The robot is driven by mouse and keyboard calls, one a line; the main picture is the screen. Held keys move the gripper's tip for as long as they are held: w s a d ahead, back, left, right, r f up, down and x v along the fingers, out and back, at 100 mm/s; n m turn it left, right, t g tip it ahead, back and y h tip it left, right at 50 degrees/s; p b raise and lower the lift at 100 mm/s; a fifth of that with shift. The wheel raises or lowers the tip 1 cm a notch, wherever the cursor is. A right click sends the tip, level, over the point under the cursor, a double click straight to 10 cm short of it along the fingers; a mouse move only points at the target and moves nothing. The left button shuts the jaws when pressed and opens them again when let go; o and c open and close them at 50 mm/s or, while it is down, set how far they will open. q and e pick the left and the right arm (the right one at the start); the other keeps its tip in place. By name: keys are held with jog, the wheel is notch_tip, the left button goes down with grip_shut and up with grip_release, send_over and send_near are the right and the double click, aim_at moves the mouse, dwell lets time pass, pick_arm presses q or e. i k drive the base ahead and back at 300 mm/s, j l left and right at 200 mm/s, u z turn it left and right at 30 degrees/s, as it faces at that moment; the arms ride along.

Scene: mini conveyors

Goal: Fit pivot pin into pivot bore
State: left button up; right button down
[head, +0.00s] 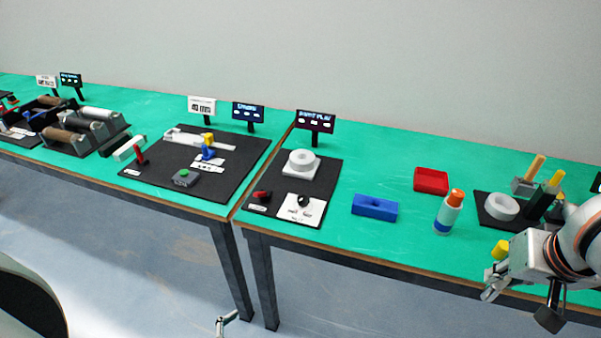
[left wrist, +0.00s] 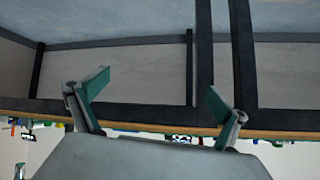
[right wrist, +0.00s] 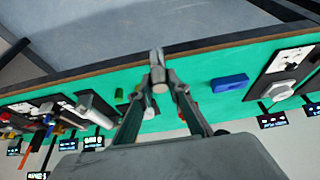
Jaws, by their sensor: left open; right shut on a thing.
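My right gripper (head: 491,288) is at the right of the head view, in front of the table edge. In the right wrist view, its fingers (right wrist: 160,78) are shut on a small greyish cylinder (right wrist: 160,88), which may be the pivot pin. Fingers hide part of it. A yellow piece (head: 500,249) shows just above this gripper; I cannot tell whether it is held. My left gripper (left wrist: 158,98) is open and empty below the table edge. A blue block (head: 375,208) with a dark recess lies on the table, apart from both grippers. I cannot tell which part has the pivot bore.
A red tray (head: 431,180) and an orange-capped bottle (head: 448,212) stand near the blue block. A white ring (head: 501,207) sits on a dark base at right. Black mats with fixtures (head: 303,162) are further left. Green tabletop is bare around the blue block.

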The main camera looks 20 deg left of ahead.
aim_at(302, 164)
jog(key=u, duration=1.2)
jog(key=i+l+u, duration=0.4)
jog(key=i+l, duration=0.6)
jog(key=l, duration=0.1)
